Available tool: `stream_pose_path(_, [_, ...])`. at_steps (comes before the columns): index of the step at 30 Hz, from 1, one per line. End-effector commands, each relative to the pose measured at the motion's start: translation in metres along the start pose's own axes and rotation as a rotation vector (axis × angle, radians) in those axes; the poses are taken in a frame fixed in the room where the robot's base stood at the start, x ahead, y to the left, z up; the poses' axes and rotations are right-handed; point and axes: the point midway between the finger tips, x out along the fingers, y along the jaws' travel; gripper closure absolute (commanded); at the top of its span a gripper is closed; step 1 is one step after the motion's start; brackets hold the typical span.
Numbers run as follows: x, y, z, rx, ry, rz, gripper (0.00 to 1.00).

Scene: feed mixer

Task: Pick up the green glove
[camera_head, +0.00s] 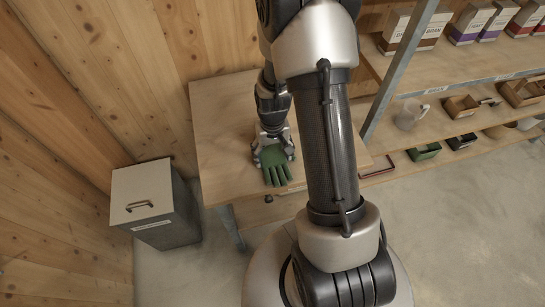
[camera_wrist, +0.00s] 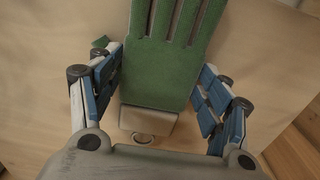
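The green glove (camera_head: 275,165) lies on the wooden table below my gripper, its fingers pointing toward the table's front edge. In the wrist view the glove (camera_wrist: 160,65) fills the upper middle, with a pale cuff (camera_wrist: 147,120) at its lower end and a small round ring just below. My gripper (camera_wrist: 160,65) is open, with one blue-padded finger on each side of the glove. The left finger is close to the glove's edge and partly covers its thumb; I cannot tell whether either finger touches. In the head view my gripper (camera_head: 273,148) covers the cuff end.
The wooden table (camera_head: 220,120) is otherwise bare around the glove. A grey bin with a pale lid (camera_head: 142,190) stands left of it. Shelves (camera_head: 440,75) with boxes, a clear jug (camera_head: 410,115) and small trays are at the right. Wooden walls close off the back and left.

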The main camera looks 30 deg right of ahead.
Motion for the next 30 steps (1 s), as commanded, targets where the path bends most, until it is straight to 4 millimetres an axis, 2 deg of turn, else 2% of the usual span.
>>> stream_pose_path(10, [0.0, 0.0, 0.0, 0.0, 0.0, 0.0, 0.57])
stream_pose_path(20, [-0.007, 0.0, 0.0, 0.0, 0.001, 0.0, 0.58])
stream_pose_path(26, [-0.036, 0.0, -0.001, 0.0, 0.004, 0.0, 0.58])
stream_pose_path(30, [-0.074, 0.0, -0.001, 0.0, 0.005, 0.0, 0.58])
